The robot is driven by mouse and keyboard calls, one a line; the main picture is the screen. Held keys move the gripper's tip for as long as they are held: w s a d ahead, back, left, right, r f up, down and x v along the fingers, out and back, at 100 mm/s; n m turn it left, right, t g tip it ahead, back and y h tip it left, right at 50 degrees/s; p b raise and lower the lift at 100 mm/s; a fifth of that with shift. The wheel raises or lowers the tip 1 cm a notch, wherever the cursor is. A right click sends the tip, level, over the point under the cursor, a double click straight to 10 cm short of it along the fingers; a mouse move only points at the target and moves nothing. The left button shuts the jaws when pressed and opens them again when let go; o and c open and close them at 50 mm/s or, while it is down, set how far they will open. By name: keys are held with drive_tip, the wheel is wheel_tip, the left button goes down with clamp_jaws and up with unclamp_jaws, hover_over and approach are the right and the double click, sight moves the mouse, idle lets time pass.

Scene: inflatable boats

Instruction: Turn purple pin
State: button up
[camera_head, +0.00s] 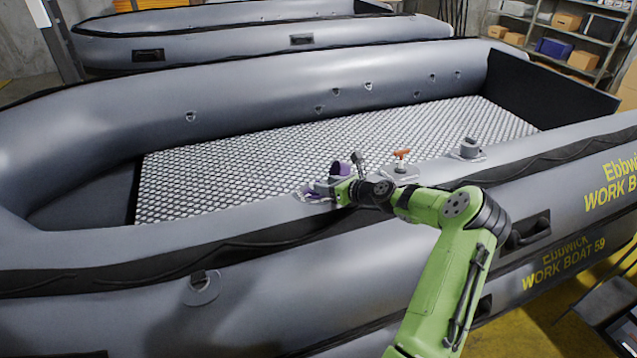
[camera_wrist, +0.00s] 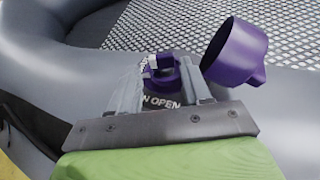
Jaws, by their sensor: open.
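The purple pin (camera_wrist: 163,68) shows in the wrist view inside a valve on the grey boat tube, with a small whitish part at its top. Lettering that reads "N OPEN" lies just in front of it. My gripper (camera_wrist: 160,80) is open, with one finger on each side of the pin; I cannot tell whether they touch it. A purple cap (camera_wrist: 238,52) stands open and tilted to the right of the valve. In the head view my gripper (camera_head: 328,188) is at the valve on the near tube, below the purple cap (camera_head: 341,168). The pin is hidden there.
An orange-handled fitting (camera_head: 402,155) and a grey capped fitting (camera_head: 469,148) stand on the same tube to the right. The boat's patterned floor (camera_head: 240,160) is clear beyond. More boats (camera_head: 230,45) and shelves (camera_head: 560,30) are behind.

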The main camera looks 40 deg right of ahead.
drive_tip(key=x, duration=0.4)
drive_tip(key=shift+w+d+f, duration=0.1)
drive_tip(key=shift+w+f, duration=0.05)
drive_tip(key=shift+w, duration=0.1)
drive_tip(key=shift+s, duration=0.1)
drive_tip(key=c, duration=0.8)
drive_tip(key=shift+o, duration=0.2)
drive_tip(key=shift+d+n+y, duration=0.1)
drive_tip(key=shift+n+y, duration=0.6)
drive_tip(key=shift+y, duration=0.2)
drive_tip(key=o, duration=0.8)
drive_tip(key=shift+c, duration=0.2)
